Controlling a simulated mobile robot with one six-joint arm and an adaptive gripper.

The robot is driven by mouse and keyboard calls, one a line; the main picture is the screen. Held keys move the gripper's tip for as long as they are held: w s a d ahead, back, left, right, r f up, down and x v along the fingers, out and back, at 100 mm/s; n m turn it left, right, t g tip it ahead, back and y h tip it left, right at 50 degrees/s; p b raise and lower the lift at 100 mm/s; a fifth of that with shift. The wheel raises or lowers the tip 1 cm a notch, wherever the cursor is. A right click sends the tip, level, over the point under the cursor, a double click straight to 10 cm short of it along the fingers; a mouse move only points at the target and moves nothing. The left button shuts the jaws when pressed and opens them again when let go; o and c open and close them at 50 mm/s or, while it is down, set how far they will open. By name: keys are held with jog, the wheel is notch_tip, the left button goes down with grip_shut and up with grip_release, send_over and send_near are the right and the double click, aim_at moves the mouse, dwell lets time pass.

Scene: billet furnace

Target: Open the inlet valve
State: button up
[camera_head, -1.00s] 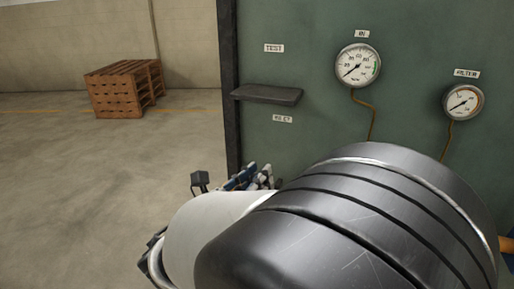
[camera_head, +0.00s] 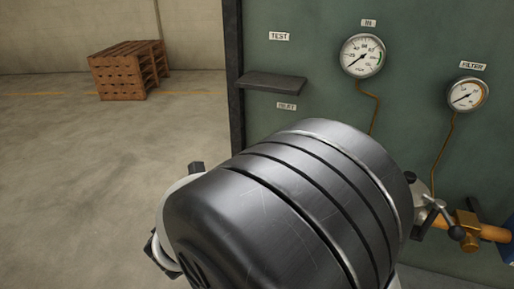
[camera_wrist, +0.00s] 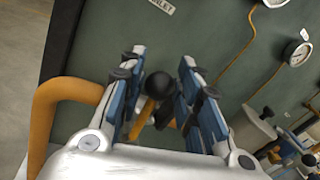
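The inlet valve shows only in part. A black ball knob (camera_wrist: 158,85) stands in the wrist view, with brass-yellow parts and dark parts behind it. My gripper (camera_wrist: 162,66) is open, with one blue-padded finger on each side of the knob. A gap seems to show on both sides, but I cannot tell the depth between knob and fingertips. In the head view, my arm hides the valve and the fingers. A label ending in "LET" (camera_head: 286,106) is on the green panel (camera_head: 310,60), and it also shows in the wrist view (camera_wrist: 160,6).
A yellow pipe (camera_wrist: 58,105) bends close to my gripper's left side. The panel carries an IN gauge (camera_head: 362,56), a FILTER gauge (camera_head: 467,95) and a dark shelf (camera_head: 271,82). Another valve (camera_head: 460,232) sits on piping at right. Pallets (camera_head: 127,70) stand far left on open floor.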

jog(key=v, duration=0.8)
jog(key=shift+c, duration=0.3)
